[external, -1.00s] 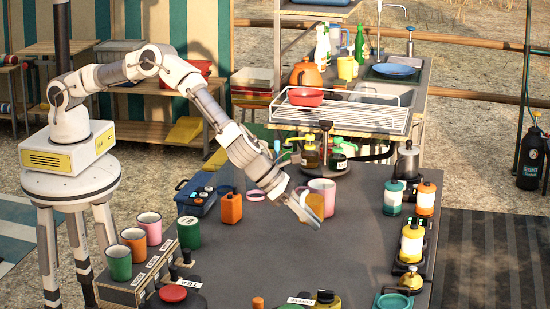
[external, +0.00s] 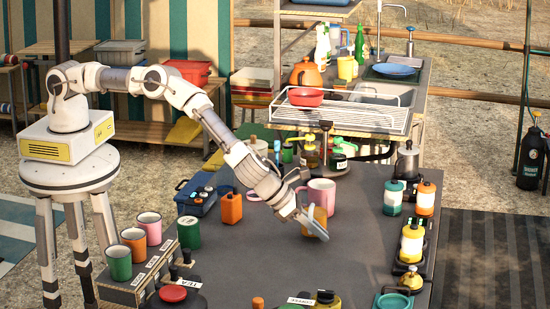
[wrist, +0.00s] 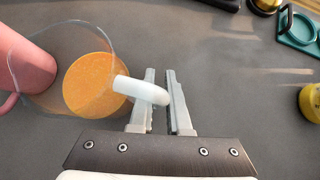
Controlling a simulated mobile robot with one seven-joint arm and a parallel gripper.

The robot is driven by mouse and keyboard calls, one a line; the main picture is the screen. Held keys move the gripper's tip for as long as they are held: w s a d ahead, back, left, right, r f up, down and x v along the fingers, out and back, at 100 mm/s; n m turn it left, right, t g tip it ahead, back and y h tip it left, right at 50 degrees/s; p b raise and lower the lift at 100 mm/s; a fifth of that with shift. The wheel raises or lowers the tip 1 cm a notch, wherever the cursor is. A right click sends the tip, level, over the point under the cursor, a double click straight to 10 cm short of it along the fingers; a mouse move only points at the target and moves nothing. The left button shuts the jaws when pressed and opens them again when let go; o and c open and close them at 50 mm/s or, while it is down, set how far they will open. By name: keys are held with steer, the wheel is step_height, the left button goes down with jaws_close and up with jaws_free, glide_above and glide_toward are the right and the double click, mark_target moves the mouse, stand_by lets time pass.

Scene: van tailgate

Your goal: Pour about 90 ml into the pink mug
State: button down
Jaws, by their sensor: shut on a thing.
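My gripper (external: 316,229) is shut on the pale handle (wrist: 145,91) of a clear jug (wrist: 103,42). Orange liquid (wrist: 93,84) shows inside the jug, which also appears in the external view (external: 320,215). A pink mug (external: 322,190) stands on the dark table just behind the jug. In the wrist view, the pink mug (wrist: 28,68) is at the left edge, partly behind the clear jug wall. The mug's inside is hidden, so I cannot tell what it holds. No stream of liquid shows. Another pink mug (external: 150,229) stands in the row at the left.
An orange canister (external: 231,208) and a blue box (external: 197,200) stand left of the jug. A green mug (external: 189,232) stands near the row of mugs. Several jars and canisters line the table's right side. The table's middle front is clear.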

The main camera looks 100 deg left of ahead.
mark_target(322, 207)
steer(key=shift+a+r+n+h+p, duration=0.3)
steer(key=shift+r+p, duration=0.3)
steer(key=shift+p, duration=0.6)
steer(key=shift+a+r+n+h+p, duration=0.15)
steer(key=shift+r+h+p, duration=0.35)
steer(key=shift+p, duration=0.7)
steer(key=a+r+n+h+p, duration=0.1)
steer(key=r+h+p, duration=0.1)
steer(key=p, duration=0.3)
steer(key=shift+s+a+r, duration=0.1)
steer(key=shift+a, duration=0.3)
steer(key=shift+a+n+h+b, duration=0.25)
steer(key=shift+a+h+b, duration=0.05)
steer(key=shift+h+b, duration=0.1)
steer(key=shift+a+b, duration=0.1)
steer(key=shift+b, duration=0.85)
steer(key=shift+a+b, duration=0.15)
steer(key=shift+b, duration=0.45)
steer(key=shift+s+a+r+n+t+h+b, duration=0.15)
steer(key=shift+a+r+n+h+b, duration=0.2)
steer(key=shift+r+h+b, duration=0.35)
steer(key=shift+w+a+r+n+t+h+b, duration=0.1)
steer(key=shift+a+r+n+t+h+b, duration=0.3)
steer(key=shift+r, duration=0.55)
steer(key=shift+s+a+r+n+g+h+b, duration=0.2)
steer(key=shift+r+h+b, duration=0.25)
steer(key=shift+r+h, duration=0.35)
steer(key=shift+w+r, duration=0.15)
